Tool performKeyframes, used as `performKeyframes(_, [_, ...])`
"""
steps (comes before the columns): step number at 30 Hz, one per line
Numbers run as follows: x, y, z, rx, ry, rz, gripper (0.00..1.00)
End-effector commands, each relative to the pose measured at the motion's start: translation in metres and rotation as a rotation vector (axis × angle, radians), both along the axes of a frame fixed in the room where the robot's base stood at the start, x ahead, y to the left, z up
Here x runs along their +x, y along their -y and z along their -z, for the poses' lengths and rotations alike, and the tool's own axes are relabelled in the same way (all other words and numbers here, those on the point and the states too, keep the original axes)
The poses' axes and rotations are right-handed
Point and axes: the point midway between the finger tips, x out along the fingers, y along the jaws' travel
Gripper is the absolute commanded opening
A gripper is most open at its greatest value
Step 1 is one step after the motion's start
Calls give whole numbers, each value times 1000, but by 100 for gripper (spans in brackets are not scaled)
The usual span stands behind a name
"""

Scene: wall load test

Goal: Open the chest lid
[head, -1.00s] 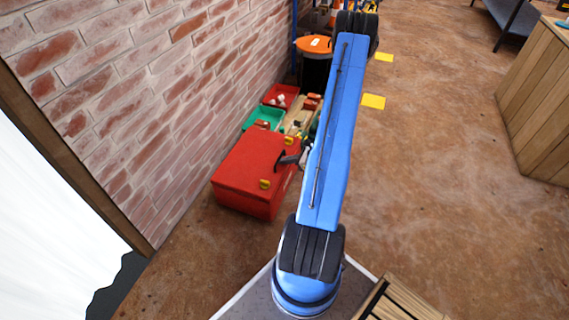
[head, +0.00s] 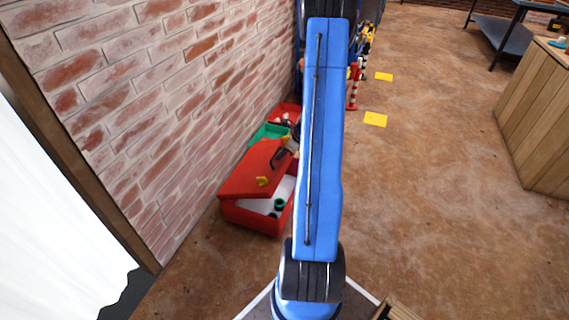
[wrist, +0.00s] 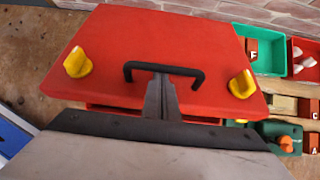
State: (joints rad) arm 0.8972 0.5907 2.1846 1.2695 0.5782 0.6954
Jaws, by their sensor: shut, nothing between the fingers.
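The red chest (head: 252,214) stands on the floor by the brick wall. Its red lid (head: 248,172) is partly raised, and a pale interior with a dark green item shows in the gap. The lid fills the middle of the wrist view (wrist: 150,35), with a black handle (wrist: 190,71) between two yellow latches (wrist: 78,63) (wrist: 242,84). My gripper (wrist: 161,80) is shut, its fingertips at the handle's middle; whether they touch or hook it, I cannot tell. In the head view my arm hides part of the chest's right side.
A green bin (head: 267,133) and a red bin (head: 284,111) stand behind the chest along the wall (head: 150,90). Yellow floor patches (head: 375,119) lie to the right. A wooden counter (head: 540,110) is at far right. Open floor lies between.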

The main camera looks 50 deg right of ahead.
Motion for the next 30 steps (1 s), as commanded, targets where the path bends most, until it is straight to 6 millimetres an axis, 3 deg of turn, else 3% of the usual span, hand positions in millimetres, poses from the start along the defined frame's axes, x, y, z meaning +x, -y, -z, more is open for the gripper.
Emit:
performKeyframes(17, [49, -20, -50, -37, -84, -3, 0])
performKeyframes(20, [66, -27, -63, -38, -84, -6, 0])
performKeyframes(30, [151, -63, -103, -37, -84, -5, 0])
